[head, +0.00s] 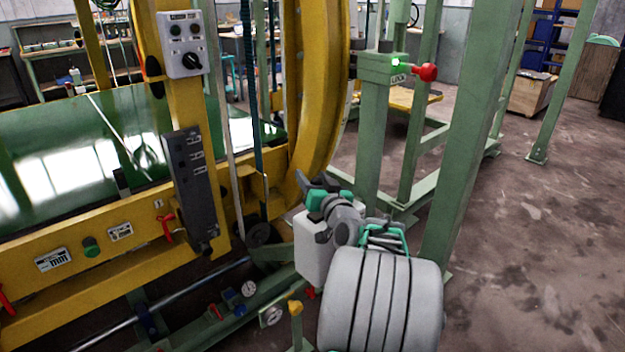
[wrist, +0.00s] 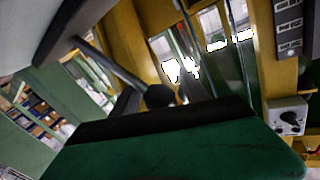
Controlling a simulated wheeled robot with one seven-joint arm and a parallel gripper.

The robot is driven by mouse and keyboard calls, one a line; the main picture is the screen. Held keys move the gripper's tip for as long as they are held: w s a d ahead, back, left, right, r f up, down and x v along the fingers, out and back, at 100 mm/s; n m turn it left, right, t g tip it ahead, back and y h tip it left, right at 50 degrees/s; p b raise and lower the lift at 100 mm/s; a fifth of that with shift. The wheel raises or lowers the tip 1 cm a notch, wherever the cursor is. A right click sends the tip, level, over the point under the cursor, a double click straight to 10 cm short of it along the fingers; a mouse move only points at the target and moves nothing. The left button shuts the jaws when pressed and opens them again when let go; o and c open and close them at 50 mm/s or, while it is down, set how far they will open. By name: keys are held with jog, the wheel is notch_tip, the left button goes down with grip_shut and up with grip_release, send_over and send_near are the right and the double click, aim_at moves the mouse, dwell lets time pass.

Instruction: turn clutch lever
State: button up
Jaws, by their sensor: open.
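My gripper (head: 324,200) is in front of the yellow ring's lower right side in the head view, its jaws apart and empty. In the wrist view, a green finger with a dark pad (wrist: 165,122) fills the bottom. A thin grey rod ending in a black ball (wrist: 160,96) shows just beyond that pad; it may be the clutch lever, but I cannot tell. Contact is not clear. Other handles in the head view are a red one (head: 167,226) on the yellow beam and a yellow-topped one (head: 295,308) low at the front.
A green post (head: 373,140) carries a red knob (head: 426,72) and a lit green lamp. A thick green column (head: 470,140) stands right of my arm. The yellow ring (head: 325,90) and a black slotted box (head: 190,185) are to the left. Floor at the right is clear.

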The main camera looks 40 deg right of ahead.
grip_shut()
dwell(0.5)
dwell(0.9)
